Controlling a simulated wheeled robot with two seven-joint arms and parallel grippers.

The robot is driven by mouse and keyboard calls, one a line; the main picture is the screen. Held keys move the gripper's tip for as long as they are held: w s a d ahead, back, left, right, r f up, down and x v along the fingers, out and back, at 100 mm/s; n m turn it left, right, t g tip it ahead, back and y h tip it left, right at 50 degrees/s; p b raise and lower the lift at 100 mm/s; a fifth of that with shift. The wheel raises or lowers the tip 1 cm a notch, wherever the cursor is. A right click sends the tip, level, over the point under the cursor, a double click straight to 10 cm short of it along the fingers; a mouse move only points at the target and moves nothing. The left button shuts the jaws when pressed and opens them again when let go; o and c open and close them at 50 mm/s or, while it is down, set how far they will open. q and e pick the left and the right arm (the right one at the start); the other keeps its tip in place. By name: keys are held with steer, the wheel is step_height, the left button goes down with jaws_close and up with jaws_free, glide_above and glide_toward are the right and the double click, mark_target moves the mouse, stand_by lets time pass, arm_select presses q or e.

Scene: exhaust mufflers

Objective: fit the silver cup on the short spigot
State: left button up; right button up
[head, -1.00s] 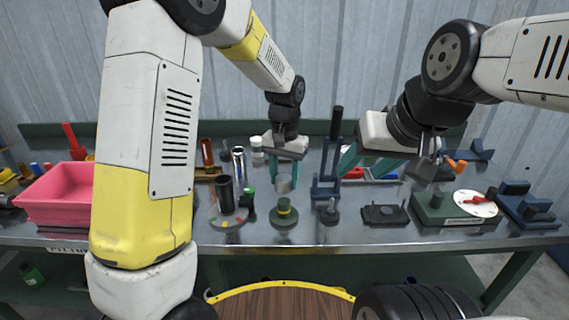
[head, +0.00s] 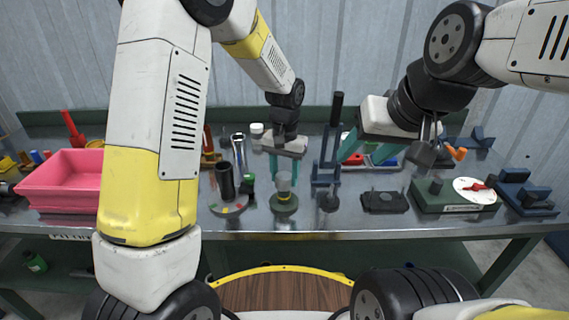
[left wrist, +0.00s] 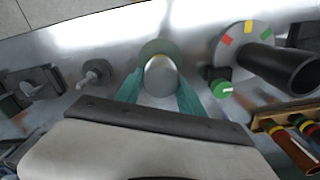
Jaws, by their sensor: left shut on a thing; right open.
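The silver cup (head: 284,182) is between the teal fingers of my left gripper (head: 284,172), which is shut on it. The cup is upright, directly over a round green base (head: 284,204) with a short yellow-banded spigot. The cup's lower end hides the spigot's top; I cannot tell whether it is around the spigot or just above it. In the left wrist view the cup (left wrist: 161,78) sits between the fingertips, with the green base (left wrist: 157,47) partly behind it. My right gripper (head: 366,152) is open and empty over the back right of the bench.
Left of the base stands a dark tall cylinder (head: 226,180) on a round plate with coloured marks, with a small green-topped part (head: 249,180) beside it. Right of the base are a small dark post (head: 328,202) and a tall blue stand (head: 326,172). A pink bin (head: 62,180) is far left.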

arm_select(q)
steer(key=shift+f, duration=0.15)
steer(key=shift+f, duration=0.5)
steer(key=shift+f, duration=0.1)
steer(key=o, duration=1.3)
steer(key=shift+o, duration=0.2)
